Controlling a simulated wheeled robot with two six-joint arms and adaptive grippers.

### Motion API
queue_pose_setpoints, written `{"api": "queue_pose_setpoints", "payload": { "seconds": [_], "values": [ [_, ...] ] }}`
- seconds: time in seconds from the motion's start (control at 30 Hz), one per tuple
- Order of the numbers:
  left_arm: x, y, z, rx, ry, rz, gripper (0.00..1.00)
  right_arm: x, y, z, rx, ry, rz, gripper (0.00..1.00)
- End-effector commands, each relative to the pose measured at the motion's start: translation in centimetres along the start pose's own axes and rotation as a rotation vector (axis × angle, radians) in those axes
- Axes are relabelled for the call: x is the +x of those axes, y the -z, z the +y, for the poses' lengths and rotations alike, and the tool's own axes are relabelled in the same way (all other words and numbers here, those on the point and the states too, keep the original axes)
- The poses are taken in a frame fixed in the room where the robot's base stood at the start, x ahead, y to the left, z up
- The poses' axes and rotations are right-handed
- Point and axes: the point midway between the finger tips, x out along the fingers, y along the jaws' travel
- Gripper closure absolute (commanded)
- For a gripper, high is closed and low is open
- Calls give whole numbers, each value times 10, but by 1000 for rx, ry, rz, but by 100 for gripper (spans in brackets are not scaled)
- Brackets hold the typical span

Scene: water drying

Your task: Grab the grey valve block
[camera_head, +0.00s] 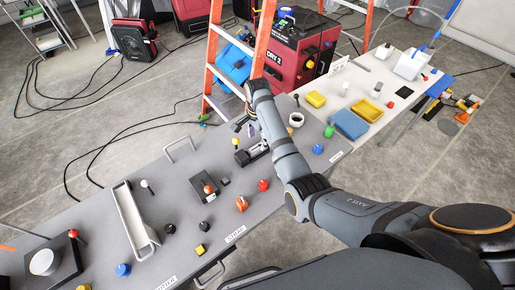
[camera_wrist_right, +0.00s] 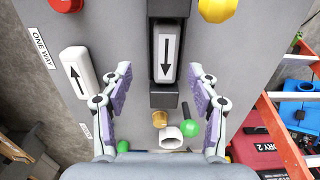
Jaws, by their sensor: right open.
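In the right wrist view a grey block with a black arrow on a white face (camera_wrist_right: 167,58) sits in a black holder (camera_wrist_right: 163,100). It lies between and a little beyond the fingers of my right gripper (camera_wrist_right: 161,78), which is open and empty. Neither finger appears to touch it. In the head view my right gripper (camera_head: 244,128) is small above the far part of the grey table, close to the dark holder (camera_head: 252,153). A second, whiter block with an arrow (camera_wrist_right: 80,73) lies left of the fingers in the wrist view. My left gripper is not in view.
In the wrist view a green ball (camera_wrist_right: 187,131) and a white ring (camera_wrist_right: 174,137) are near the right finger. A red knob (camera_wrist_right: 66,4) and a yellow one (camera_wrist_right: 217,8) are at the top. An orange ladder (camera_head: 212,70) stands behind the grey table (camera_head: 100,225).

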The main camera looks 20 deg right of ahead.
Motion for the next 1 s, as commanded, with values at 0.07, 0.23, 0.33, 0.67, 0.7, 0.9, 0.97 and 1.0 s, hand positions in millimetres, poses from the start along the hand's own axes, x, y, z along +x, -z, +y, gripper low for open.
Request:
{"api": "queue_pose_setpoints", "payload": {
  "seconds": [0.07,0.23,0.33,0.67,0.7,0.9,0.97,1.0],
  "values": [
    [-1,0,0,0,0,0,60,3,0,0,0,0,0,40],
    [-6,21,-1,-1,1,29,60,12,2,-1,-1,-3,0,40],
    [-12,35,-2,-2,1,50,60,28,5,-5,-1,-2,0,40],
    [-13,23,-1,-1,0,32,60,56,5,-5,-1,2,0,40],
    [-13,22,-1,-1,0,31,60,56,5,-5,-1,2,0,40],
    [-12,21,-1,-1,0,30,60,56,5,-5,-1,2,0,60],
    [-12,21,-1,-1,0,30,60,56,5,-5,-1,2,0,68],
    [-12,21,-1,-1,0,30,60,56,5,-5,-1,2,0,74]
  ]
}}
